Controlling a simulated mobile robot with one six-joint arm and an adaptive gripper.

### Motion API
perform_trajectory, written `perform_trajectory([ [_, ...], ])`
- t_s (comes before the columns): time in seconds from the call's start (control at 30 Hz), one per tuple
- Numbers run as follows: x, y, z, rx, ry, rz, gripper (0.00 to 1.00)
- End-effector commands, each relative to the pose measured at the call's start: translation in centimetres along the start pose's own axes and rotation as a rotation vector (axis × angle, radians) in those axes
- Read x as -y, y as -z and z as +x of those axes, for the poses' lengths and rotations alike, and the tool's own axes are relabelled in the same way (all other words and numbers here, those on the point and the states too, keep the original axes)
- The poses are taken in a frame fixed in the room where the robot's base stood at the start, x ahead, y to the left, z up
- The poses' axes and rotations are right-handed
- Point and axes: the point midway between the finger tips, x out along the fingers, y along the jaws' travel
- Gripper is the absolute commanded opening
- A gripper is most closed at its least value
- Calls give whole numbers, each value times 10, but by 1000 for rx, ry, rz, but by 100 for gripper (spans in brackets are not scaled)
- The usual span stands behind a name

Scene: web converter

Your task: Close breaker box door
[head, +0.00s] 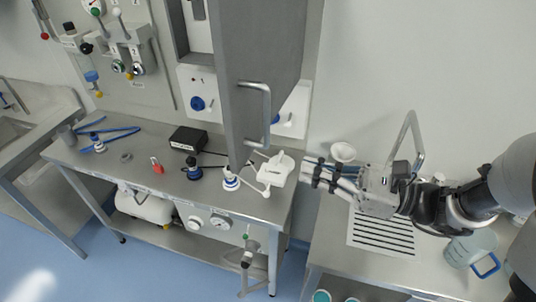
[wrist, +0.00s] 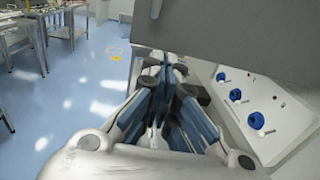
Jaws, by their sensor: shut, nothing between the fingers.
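The breaker box door (head: 258,65) is a tall grey panel in the upper middle of the head view. It stands open, swung out from the wall, with a metal bar handle (head: 266,115) on its face. Part of the open grey box (head: 182,30) shows to its left; the door hides the rest. My gripper (head: 308,172) is shut and empty, to the right of and below the door's lower edge in the picture. In the wrist view my gripper (wrist: 165,72) points forward, just below a large grey surface (wrist: 225,35), likely the door. I cannot tell whether they touch.
A steel table (head: 130,170) below holds a black box (head: 188,140), a red padlock (head: 157,165) and several blue-and-white fittings. A white panel with blue knobs (wrist: 235,95) is on the wall.

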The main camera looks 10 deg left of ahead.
Motion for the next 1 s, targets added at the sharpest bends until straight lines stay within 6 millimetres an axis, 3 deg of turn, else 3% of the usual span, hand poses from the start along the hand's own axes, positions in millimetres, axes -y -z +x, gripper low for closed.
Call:
perform_trajectory([
  [0.3, -3, 1, 69, -2, -8, -2, 0],
  [0.5, -1, 1, 96, -2, -3, -2, 0],
  [1.0, -1, 0, 105, -2, -1, -2, 0],
])
